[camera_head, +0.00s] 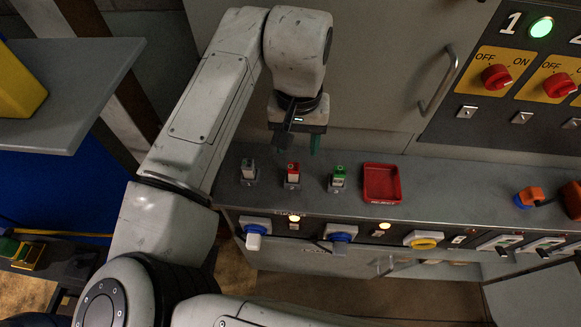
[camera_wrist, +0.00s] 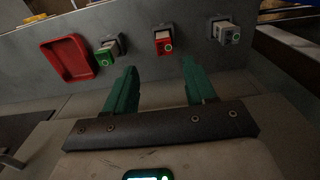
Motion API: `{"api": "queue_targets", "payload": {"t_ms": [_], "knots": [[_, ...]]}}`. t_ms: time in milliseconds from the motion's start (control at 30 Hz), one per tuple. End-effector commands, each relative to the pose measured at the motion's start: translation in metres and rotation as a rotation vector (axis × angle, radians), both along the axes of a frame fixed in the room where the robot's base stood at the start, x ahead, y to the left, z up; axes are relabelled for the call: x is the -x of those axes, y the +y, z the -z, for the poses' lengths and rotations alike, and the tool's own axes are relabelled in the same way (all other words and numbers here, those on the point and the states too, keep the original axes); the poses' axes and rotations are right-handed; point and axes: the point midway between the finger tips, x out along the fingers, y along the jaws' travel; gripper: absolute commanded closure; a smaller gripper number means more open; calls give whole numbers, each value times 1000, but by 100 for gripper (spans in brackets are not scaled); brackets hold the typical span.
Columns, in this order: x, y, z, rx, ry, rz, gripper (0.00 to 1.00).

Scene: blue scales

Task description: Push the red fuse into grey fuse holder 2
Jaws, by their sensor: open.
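The red fuse (camera_head: 292,169), a small red and white block, stands at the middle one of three small holders on the grey counter. It also shows in the wrist view (camera_wrist: 162,37), between and beyond my fingertips. I cannot tell how deep it sits. I take its base as grey fuse holder 2 (camera_head: 292,184), but no number is readable. My gripper (camera_head: 296,143) is open and empty, above and behind the red fuse in the head view. Its green fingers in the wrist view (camera_wrist: 159,68) are apart and touch nothing.
A grey fuse unit (camera_head: 248,170) stands left of the red one, a green one (camera_head: 339,175) right. A red tray (camera_head: 381,183) lies farther right. An orange and blue plug (camera_head: 528,196) is at the far right. A cabinet with a handle (camera_head: 437,85) rises behind.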

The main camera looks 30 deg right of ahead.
Motion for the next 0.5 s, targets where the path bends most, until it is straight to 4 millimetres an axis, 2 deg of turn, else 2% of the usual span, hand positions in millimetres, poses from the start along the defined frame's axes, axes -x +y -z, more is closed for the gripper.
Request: {"api": "queue_targets", "payload": {"t_ms": [100, 333, 500], "knots": [[0, 0, 17, 0, 0, -2, 45], [-1, 2, 33, -1, 0, -2, 45], [-3, 6, 57, -2, 1, -2, 45]]}}
